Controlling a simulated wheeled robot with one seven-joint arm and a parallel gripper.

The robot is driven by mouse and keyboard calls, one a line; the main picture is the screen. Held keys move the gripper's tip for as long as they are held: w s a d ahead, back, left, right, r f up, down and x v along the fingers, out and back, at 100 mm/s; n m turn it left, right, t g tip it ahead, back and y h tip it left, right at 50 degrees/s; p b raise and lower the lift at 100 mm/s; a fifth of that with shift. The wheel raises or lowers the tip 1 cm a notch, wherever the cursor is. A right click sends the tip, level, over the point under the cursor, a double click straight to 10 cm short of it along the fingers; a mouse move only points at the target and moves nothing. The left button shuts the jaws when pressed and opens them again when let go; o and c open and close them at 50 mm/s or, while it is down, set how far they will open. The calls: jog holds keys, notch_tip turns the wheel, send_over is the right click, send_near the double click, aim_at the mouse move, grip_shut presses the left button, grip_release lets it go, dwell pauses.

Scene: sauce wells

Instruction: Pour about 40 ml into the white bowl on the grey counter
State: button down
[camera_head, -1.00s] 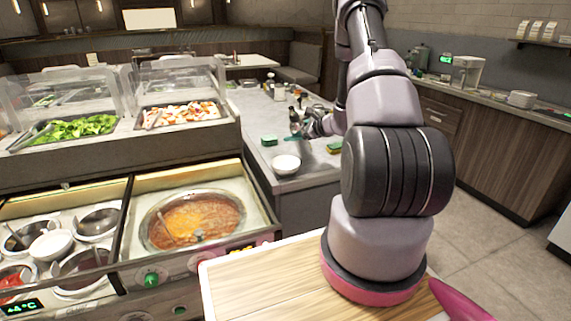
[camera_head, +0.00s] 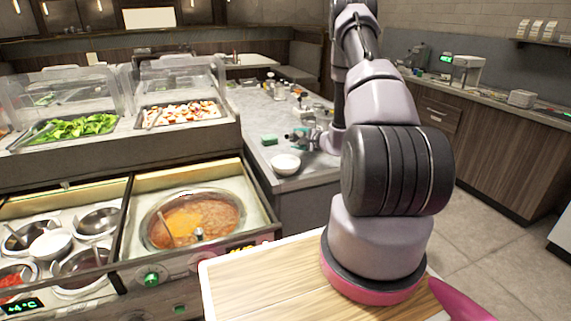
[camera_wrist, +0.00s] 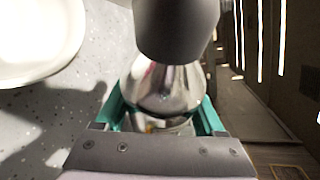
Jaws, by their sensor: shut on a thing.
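The white bowl (camera_head: 285,164) stands upright near the front left edge of the grey counter (camera_head: 318,182). It also shows cut off at the upper left of the wrist view (camera_wrist: 30,45); its visible inside looks plain white. My gripper (camera_head: 300,138) is just above and to the right of the bowl in the head view. In the wrist view its teal fingers (camera_wrist: 160,112) are shut around a shiny metal vessel (camera_wrist: 165,88) with a dark grey top (camera_wrist: 176,28). The vessel is beside the bowl, not over its middle. I see no stream of liquid. The vessel's contents are hidden.
Several small items (camera_head: 300,96) stand farther back on the counter. A soup pan (camera_head: 198,203) and food wells are at the left. A wooden board (camera_head: 262,283) is in front.

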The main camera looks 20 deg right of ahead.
jog(key=shift+w+d+f+n, duration=0.15)
jog(key=shift+d+f+n, duration=0.05)
jog(key=shift+f+n, duration=0.35)
jog(key=shift+f+n+t+h, duration=0.4)
jog(key=shift+f+n+t, duration=0.3)
jog(key=shift+f, duration=0.2)
jog(key=shift+r+n, duration=0.45)
jog(key=shift+d+t, duration=0.1)
jog(key=shift+t, duration=0.2)
jog(key=shift+a+r+n+t+p, duration=0.2)
jog(key=shift+r+n+t+p, duration=0.15)
jog(key=shift+r+n, duration=0.95)
jog(key=shift+r+p, duration=0.25)
jog(key=shift+p, duration=0.15)
dwell(0.9)
